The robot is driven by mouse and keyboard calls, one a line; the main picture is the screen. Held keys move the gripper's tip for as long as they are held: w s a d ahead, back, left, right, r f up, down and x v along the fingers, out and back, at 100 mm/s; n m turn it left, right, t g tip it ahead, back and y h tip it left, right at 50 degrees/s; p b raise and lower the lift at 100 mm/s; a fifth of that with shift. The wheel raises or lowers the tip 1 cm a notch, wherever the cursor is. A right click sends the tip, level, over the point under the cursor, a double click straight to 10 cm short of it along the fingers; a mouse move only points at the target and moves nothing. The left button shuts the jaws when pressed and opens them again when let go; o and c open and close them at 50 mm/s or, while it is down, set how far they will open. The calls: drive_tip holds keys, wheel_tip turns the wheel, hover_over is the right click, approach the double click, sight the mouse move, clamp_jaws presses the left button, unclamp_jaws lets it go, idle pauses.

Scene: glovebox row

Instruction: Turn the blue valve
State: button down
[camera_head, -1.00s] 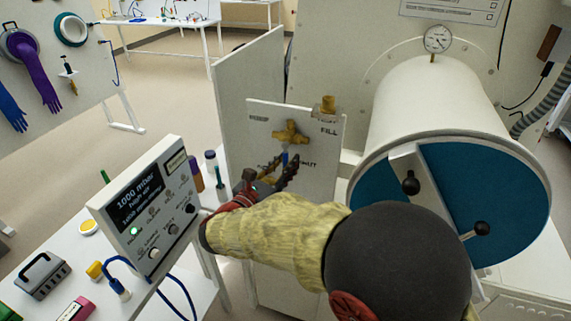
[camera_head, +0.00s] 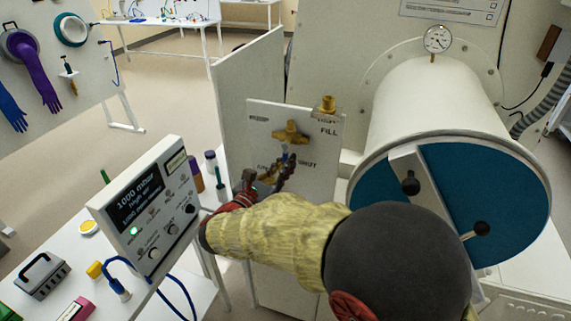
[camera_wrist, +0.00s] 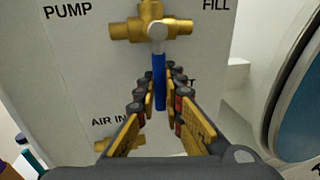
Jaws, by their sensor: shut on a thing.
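The blue valve handle (camera_wrist: 159,78) hangs down from a brass valve body (camera_wrist: 150,20) in the wrist view. The brass body (camera_head: 290,132) also shows on the white panel in the head view. My gripper (camera_wrist: 162,85) has its fingers on both sides of the blue handle and is shut on it. In the head view my gripper (camera_head: 280,164) is at the panel, just below the brass body, and mostly covers the handle. The handle points straight down in the wrist view.
The white panel (camera_head: 262,140) carries labels, with PUMP and FILL at the top and AIR IN lower left. Another brass fitting (camera_wrist: 103,146) sits by AIR IN. A white cylinder with a blue door (camera_head: 500,165) stands close on the right. A display box (camera_head: 143,200) stands on the left.

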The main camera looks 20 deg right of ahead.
drive_tip(key=shift+w+a+m, duration=0.1)
drive_tip(key=shift+a+m, duration=0.05)
drive_tip(key=shift+m, duration=0.15)
drive_tip(key=shift+w+a+m+b, duration=0.4)
drive_tip(key=shift+a+m+b, duration=0.2)
drive_tip(key=shift+m, duration=0.6)
drive_tip(key=m+b, duration=0.1)
drive_tip(key=m, duration=0.1)
drive_tip(key=w+a+r+m+y+b, duration=0.1)
drive_tip(key=m+b, duration=0.1)
drive_tip(key=a+r+m+y+b, duration=0.1)
drive_tip(key=m, duration=0.1)
drive_tip(key=shift+w+a+m+b, duration=0.2)
drive_tip(key=shift+w+m+b, duration=0.1)
drive_tip(key=shift+w+b, duration=0.1)
drive_tip(key=shift+w+a+r+m+b, duration=0.2)
drive_tip(key=shift+r+m+b, duration=0.25)
drive_tip(key=shift+m+b, duration=0.15)
drive_tip(key=c, duration=1.9)
unclamp_jaws()
